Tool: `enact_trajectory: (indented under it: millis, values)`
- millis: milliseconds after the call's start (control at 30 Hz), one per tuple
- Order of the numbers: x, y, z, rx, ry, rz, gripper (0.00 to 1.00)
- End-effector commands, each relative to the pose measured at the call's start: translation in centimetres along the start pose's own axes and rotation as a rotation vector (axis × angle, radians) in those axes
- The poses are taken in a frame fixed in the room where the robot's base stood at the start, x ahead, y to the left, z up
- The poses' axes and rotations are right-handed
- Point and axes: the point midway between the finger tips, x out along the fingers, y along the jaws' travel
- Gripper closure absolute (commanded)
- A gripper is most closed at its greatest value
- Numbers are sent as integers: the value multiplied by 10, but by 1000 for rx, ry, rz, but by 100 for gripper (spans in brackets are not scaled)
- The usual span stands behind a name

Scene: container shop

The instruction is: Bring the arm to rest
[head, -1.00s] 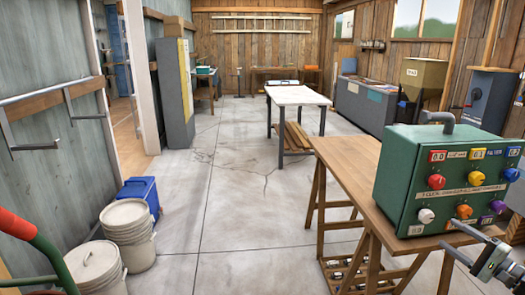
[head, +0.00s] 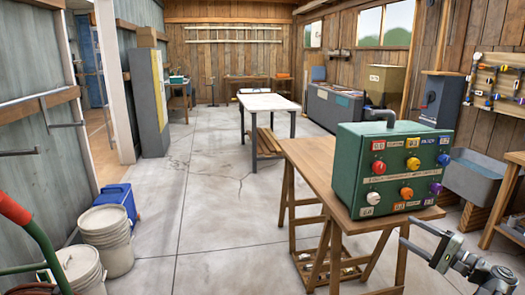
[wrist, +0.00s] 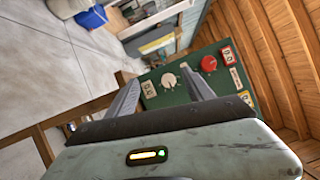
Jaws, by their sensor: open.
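My gripper (head: 423,236) is at the lower right in the head view, in front of the wooden table. Its two fingers are apart with nothing between them. In the wrist view my gripper (wrist: 158,92) also shows open, with the green control box (wrist: 185,85) beyond the fingers. In the head view the green box (head: 348,187) stands upright on the wooden table (head: 305,160). It has a grey handle and several coloured knobs. My gripper is apart from the box.
White buckets (head: 118,262) and a blue bin (head: 113,197) stand at the left. A white-topped table (head: 268,102) stands farther back. A grey sink (head: 482,178) is right of the box. The concrete floor (head: 205,215) in the middle is clear.

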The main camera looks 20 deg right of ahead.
Motion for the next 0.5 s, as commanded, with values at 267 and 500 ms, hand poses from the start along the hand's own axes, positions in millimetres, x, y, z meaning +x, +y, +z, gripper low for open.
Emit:
enact_trajectory:
  millis: [267,500]
  values:
    - [81,14,41,10,-138,25,39]
    - [179,48,118,14,-321,113,39]
